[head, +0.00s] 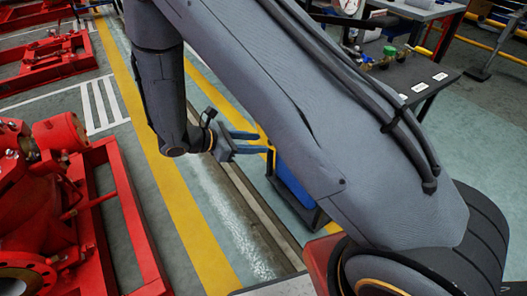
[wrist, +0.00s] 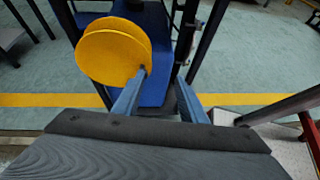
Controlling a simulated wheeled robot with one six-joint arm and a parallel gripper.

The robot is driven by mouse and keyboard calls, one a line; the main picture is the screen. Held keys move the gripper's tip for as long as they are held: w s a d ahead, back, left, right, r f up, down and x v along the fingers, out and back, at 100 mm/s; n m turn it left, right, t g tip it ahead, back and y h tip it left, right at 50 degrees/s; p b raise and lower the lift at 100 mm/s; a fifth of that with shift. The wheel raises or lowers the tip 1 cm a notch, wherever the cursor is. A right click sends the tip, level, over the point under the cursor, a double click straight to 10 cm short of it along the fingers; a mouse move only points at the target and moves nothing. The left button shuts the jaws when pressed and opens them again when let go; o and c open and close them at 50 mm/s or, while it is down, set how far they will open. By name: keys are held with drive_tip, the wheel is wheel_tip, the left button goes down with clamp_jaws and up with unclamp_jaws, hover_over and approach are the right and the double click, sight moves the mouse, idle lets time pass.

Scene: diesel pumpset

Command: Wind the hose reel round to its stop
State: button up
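The yellow hose reel (wrist: 112,50), a round drum with two discs, stands at the upper left in the wrist view, in front of a blue panel (wrist: 155,88). My gripper (wrist: 160,76) is open, with nothing seen between its fingers. Its left fingertip overlaps the reel's right edge in the picture; I cannot tell whether they touch. No crank handle can be made out. In the head view my gripper (head: 262,143) points right, with a small yellow part (head: 271,159) by its fingertips above a blue panel (head: 294,187). My arm hides most of the reel there.
A dark post (wrist: 186,45) stands just beyond the fingers, right of the reel. In the head view, red pump machinery (head: 50,190) fills the left, and a dark bench with fittings (head: 405,75) stands at upper right. The floor with yellow lines (head: 165,165) is clear between.

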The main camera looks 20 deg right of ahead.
sight(269, 142)
drive_tip(key=shift+n+t+h, duration=0.3)
drive_tip(key=shift+n+t, duration=0.5)
drive_tip(key=shift+n, duration=0.1)
drive_tip(key=w+d+f, duration=0.4)
drive_tip(key=d+f, duration=0.1)
drive_tip(key=shift+w+f+b, duration=0.25)
drive_tip(key=shift+b, duration=0.1)
drive_tip(key=shift+c, duration=0.3)
drive_tip(key=shift+a, duration=0.1)
clamp_jaws()
